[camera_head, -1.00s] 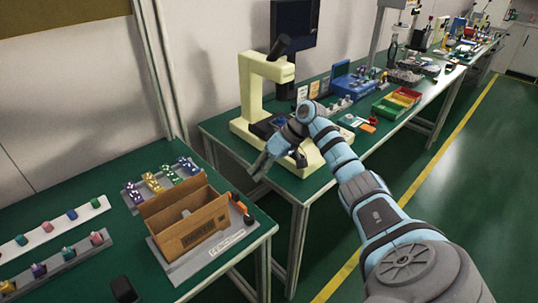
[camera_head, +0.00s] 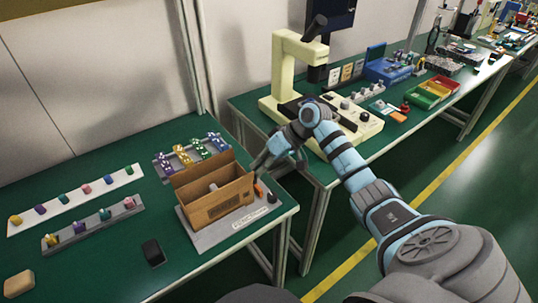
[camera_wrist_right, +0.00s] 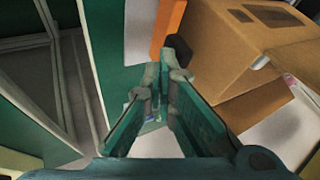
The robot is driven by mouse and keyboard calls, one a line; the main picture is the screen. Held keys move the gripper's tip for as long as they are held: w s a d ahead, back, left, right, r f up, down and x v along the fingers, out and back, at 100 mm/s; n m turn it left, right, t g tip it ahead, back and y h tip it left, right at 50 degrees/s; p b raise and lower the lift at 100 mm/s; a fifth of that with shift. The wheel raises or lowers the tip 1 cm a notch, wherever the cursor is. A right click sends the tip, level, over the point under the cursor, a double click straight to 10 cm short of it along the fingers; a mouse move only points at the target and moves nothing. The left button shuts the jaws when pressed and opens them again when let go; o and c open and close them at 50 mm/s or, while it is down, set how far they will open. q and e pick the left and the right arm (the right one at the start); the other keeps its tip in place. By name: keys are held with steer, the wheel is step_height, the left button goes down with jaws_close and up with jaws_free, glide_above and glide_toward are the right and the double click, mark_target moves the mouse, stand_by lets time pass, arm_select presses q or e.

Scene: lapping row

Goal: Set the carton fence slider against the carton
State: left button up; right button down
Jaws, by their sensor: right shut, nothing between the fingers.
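An open brown carton (camera_head: 217,200) sits on a light grey fixture plate (camera_head: 206,238) on the near green table. It also fills the upper right of the right wrist view (camera_wrist_right: 245,50). The orange slider (camera_head: 259,189) stands on the plate at the carton's right side, partly hidden by my arm; in the wrist view it shows as an orange block (camera_wrist_right: 168,25) with a black knob (camera_wrist_right: 178,48). Whether it touches the carton I cannot tell. My right gripper (camera_head: 258,166) is shut and empty, close by the slider and carton. My left gripper is out of view.
A cream microscope (camera_head: 300,75) stands on the second table behind my right arm, with a gap between the tables. Strips of small coloured parts (camera_head: 75,199), a dark phone-like block (camera_head: 153,252) and a tan block (camera_head: 18,284) lie left of the carton.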

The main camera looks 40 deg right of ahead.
steer(key=shift+a+r, duration=0.2)
steer(key=shift+a, duration=0.25)
steer(key=shift+f, duration=0.15)
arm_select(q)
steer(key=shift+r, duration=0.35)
